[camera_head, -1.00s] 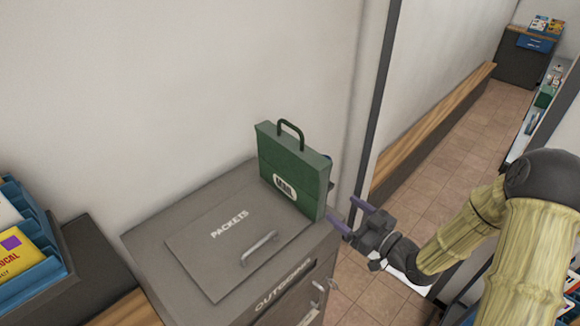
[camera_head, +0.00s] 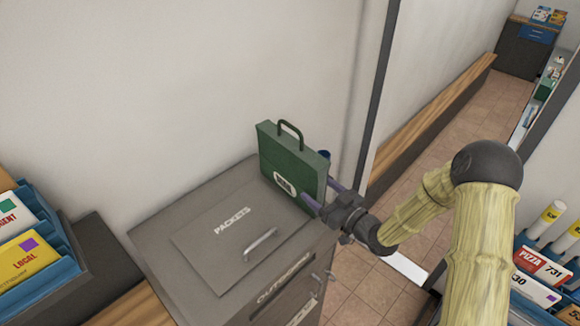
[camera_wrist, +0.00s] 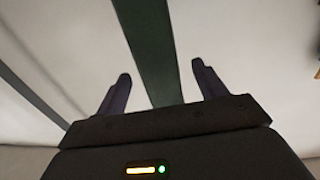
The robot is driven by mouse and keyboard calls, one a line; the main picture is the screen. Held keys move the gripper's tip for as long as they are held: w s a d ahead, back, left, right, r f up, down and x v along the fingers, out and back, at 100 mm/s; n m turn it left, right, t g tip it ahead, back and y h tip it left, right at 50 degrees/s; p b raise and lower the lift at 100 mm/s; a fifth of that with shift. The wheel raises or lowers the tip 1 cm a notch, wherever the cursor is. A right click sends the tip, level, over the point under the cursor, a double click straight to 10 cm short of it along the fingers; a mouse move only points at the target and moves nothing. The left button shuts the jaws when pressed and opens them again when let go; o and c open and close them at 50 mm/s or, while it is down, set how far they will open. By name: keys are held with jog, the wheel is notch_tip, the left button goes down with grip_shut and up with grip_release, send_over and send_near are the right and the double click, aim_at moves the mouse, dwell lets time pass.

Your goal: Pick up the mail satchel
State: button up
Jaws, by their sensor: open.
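The mail satchel (camera_head: 288,165) is a green upright case with a handle on top and a white label on its front. It stands on the right part of the grey packets cabinet (camera_head: 190,235). My gripper (camera_head: 322,196) is open at the satchel's right end, its purple fingers reaching toward it, one on the front side and one on the far side. In the wrist view the satchel's narrow green edge (camera_wrist: 150,50) lies between the two open fingers (camera_wrist: 162,90). I cannot tell whether either finger touches it.
Blue trays of mail stand at the left (camera_head: 35,240) and lower right (camera_head: 545,285). A wall is behind the cabinet. Tiled floor (camera_head: 420,160) lies open to the right.

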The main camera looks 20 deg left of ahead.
aim_at(303, 151)
jog(key=p+x, duration=0.2)
jog(key=x, duration=0.1)
jog(key=shift+a+r, duration=0.15)
jog(key=shift+a, duration=0.15)
jog(key=shift+w+a, duration=0.1)
jog(key=shift+a, duration=0.2)
jog(key=c, duration=1.4)
jog(key=shift+r+b, duration=1.8)
jog(key=shift+r, duration=3.1)
